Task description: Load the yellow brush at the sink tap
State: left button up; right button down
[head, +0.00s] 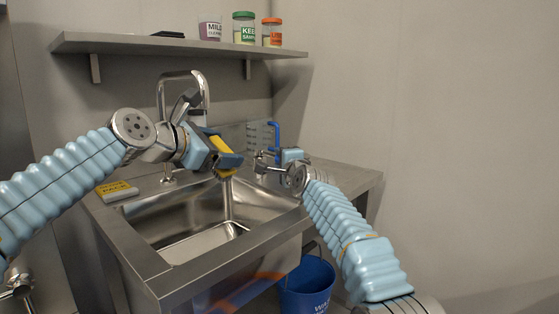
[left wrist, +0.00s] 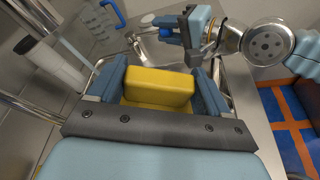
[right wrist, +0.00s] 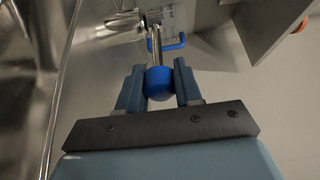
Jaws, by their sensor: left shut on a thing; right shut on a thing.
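The yellow brush (head: 221,144) is held between the fingers of my left gripper (head: 226,157), over the sink basin (head: 165,228) and in front of the tap (head: 184,76). In the left wrist view its yellow block (left wrist: 158,86) fills the gap between the fingers. My right gripper (head: 270,163) is by the back right of the sink. In the right wrist view it is shut on a blue knob (right wrist: 158,83) at the end of a chrome rod (right wrist: 156,45). The brush's underside is mostly hidden by my left gripper.
A clear jug with a blue handle (head: 276,133) stands behind my right gripper. A yellow-labelled pack (head: 117,190) lies on the left counter. A shelf (head: 150,43) above holds several jars. A blue bucket (head: 307,287) stands below the sink. The right counter end (head: 345,178) is clear.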

jog(key=shift+w+d+f+n+g+y, duration=0.2)
jog(key=shift+n+g+y, duration=0.1)
jog(key=shift+y, duration=0.1)
jog(key=shift+w+d+f+n+g+y, duration=0.1)
jog(key=shift+w+n+g+y, duration=0.1)
jog(key=shift+n+y, duration=0.15)
jog(key=shift+w+r+y, duration=0.1)
jog(key=shift+y, duration=0.25)
jog(key=c, duration=0.9)
grip_release()
jog(key=shift+d, duration=0.1)
jog(key=shift+o, duration=0.3)
jog(key=shift+r, duration=0.1)
jog(key=shift+d, duration=0.1)
